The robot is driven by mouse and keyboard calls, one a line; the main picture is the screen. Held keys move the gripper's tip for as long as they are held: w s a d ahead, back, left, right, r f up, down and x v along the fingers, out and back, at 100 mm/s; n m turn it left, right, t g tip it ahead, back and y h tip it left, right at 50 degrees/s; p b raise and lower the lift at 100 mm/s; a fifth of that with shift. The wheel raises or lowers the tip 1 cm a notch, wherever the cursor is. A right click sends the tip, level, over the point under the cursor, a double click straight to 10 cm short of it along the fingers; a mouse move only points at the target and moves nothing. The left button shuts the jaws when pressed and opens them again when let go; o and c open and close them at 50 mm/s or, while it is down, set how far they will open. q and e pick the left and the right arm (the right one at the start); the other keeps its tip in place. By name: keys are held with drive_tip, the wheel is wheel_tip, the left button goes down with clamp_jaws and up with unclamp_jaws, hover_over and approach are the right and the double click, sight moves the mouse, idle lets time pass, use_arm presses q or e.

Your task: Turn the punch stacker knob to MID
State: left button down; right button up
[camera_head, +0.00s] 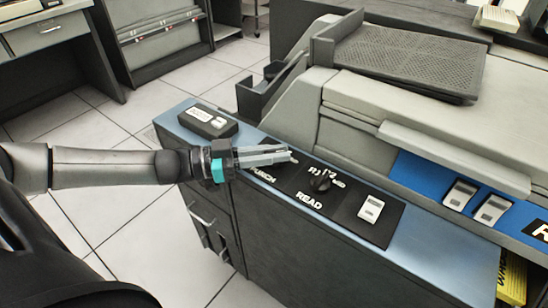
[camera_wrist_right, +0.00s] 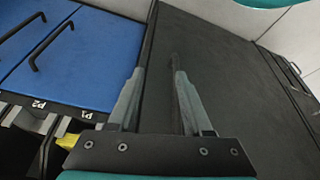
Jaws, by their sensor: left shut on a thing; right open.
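My left gripper (camera_head: 288,156) reaches in from the left over the black control panel (camera_head: 378,237). Its fingers are closed at the punch stacker knob, just above the PUNCH label (camera_head: 262,174). The fingers cover the knob and its position marks, so I cannot read its setting. The black READ knob (camera_head: 320,184) shows uncovered to the right, above the READ label (camera_head: 309,200). My right gripper (camera_wrist_right: 159,72) is in the right wrist view, open and empty, its fingers apart in front of a dark cabinet panel (camera_wrist_right: 215,65).
A white switch (camera_head: 371,208) sits right of the READ knob. A dark box with light buttons (camera_head: 208,121) stands at the ledge's left end. The machine's grey body (camera_head: 345,110) rises behind the panel.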

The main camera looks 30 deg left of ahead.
drive_tip(key=shift+r, duration=0.55)
use_arm(q)
drive_tip(key=c, duration=0.9)
unclamp_jaws()
